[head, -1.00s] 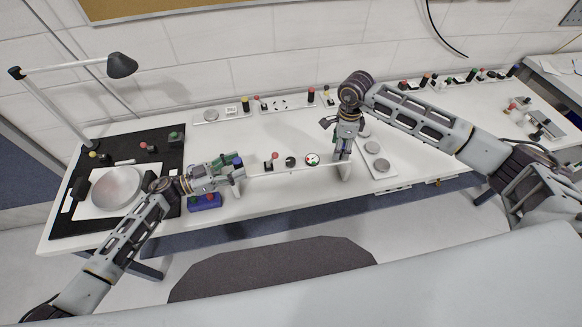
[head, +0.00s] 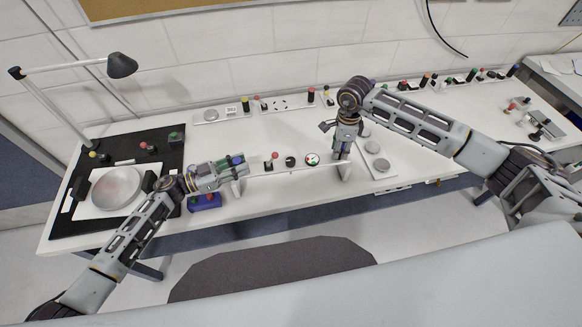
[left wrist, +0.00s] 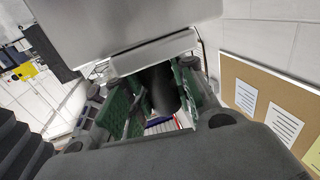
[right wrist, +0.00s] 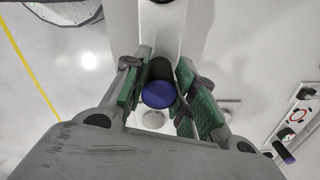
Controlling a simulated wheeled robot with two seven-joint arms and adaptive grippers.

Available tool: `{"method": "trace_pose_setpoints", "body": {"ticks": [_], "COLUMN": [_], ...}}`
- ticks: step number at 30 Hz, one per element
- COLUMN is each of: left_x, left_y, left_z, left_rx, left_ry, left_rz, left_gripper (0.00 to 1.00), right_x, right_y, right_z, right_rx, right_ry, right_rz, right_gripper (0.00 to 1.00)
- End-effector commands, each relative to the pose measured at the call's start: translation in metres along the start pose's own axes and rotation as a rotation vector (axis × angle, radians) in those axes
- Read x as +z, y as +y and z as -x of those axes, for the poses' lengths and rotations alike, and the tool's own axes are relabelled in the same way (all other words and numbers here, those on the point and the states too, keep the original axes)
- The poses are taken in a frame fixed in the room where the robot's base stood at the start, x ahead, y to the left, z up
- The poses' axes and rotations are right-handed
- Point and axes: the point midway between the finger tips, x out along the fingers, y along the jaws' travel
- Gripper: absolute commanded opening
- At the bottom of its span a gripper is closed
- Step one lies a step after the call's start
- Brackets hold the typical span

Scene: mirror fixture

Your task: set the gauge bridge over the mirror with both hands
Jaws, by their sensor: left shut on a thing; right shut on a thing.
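The gauge bridge (head: 300,168) is a long white bar with a leg at each end and a round dial gauge (head: 312,159) on it. My left gripper (head: 238,161) is shut on the dark post (left wrist: 163,90) at its left end. My right gripper (head: 344,147) is shut on the blue-topped post (right wrist: 158,95) at its right end. The bridge is at the front of the white table; I cannot tell whether its legs touch it. The round mirror (head: 115,188) lies on a white base on the black mat (head: 62,226), left of the bridge.
A blue block (head: 204,202) with red knobs is near the left end of the bridge. A desk lamp (head: 121,66) stands over the black mat. A white plate with round discs (head: 377,165) is right of the bridge.

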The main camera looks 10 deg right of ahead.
Motion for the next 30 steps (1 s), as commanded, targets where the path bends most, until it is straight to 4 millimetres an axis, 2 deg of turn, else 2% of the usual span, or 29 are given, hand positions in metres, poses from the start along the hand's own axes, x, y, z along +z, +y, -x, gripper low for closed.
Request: {"method": "trace_pose_setpoints", "body": {"ticks": [19,30], "left_x": [-0.003,-0.012], "left_y": [-0.001,-0.001], "left_z": [0.0,0.0], "left_rx": [0.0,-0.001], "left_ry": [0.002,0.002], "left_rz": [-0.001,-0.001], "left_gripper": [0.0,0.0], "right_x": [0.0,0.0], "right_y": [-0.001,-0.001], "right_z": [0.002,0.012], "right_rx": [-0.002,-0.002], "right_ry": [-0.001,-0.001], "right_rz": [0.0,0.0], "right_gripper": [0.0,0.0]}}
